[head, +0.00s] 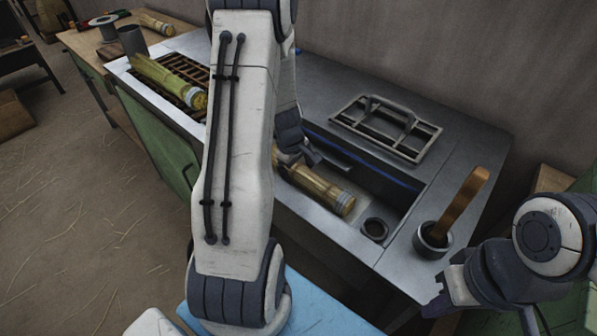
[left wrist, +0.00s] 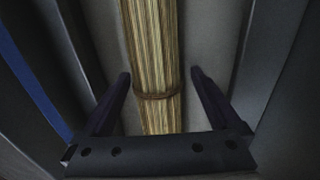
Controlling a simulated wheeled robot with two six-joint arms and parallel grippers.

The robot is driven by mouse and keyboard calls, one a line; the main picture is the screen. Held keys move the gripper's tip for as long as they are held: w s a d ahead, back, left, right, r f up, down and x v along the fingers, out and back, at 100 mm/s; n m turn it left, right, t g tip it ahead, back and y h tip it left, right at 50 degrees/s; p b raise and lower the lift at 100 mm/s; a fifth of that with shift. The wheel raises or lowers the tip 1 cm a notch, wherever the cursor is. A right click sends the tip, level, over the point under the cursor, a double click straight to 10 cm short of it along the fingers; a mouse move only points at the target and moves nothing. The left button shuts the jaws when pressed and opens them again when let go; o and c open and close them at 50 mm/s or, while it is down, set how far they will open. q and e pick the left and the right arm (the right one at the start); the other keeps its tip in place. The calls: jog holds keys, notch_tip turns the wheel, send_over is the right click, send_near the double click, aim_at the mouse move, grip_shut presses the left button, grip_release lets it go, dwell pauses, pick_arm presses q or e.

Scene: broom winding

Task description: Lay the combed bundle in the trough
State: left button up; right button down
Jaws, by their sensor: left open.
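A tied straw bundle (head: 325,190) lies lengthwise in the sunken trough (head: 403,205) of the metal bench. Its middle is hidden behind my left arm. My left gripper (head: 288,158), partly hidden by that arm, is low over the bundle. In the left wrist view the open fingers (left wrist: 158,78) stand apart on either side of the bundle (left wrist: 153,45), with clear gaps, near its dark tie band. A second bundle (head: 165,80) lies on the slatted grate at the bench's left end. My right gripper (head: 455,290) is off the bench's front right corner; its jaw state is unclear.
A metal barred frame (head: 385,128) lies on the bench behind the trough. A small round cup (head: 375,229) sits at the trough's right end. A cup (head: 433,240) holding a wooden handle (head: 465,200) stands farther right. Another bundle (head: 156,24) lies on the wooden bench behind.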

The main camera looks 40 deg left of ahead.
pick_arm(q)
jog(key=r+p, duration=0.1)
jog(key=r, duration=0.2)
jog(key=s+r+p, duration=0.1)
jog(key=r, duration=0.2)
jog(key=r+p, duration=0.1)
jog(key=r, duration=0.2)
jog(key=shift+s+a+r, duration=0.15)
jog(key=shift+s+r, duration=0.05)
jog(key=shift+s, duration=0.2)
jog(key=shift+s+r+p, duration=0.15)
jog(key=shift+r+p, duration=0.15)
jog(key=shift+r, duration=0.15)
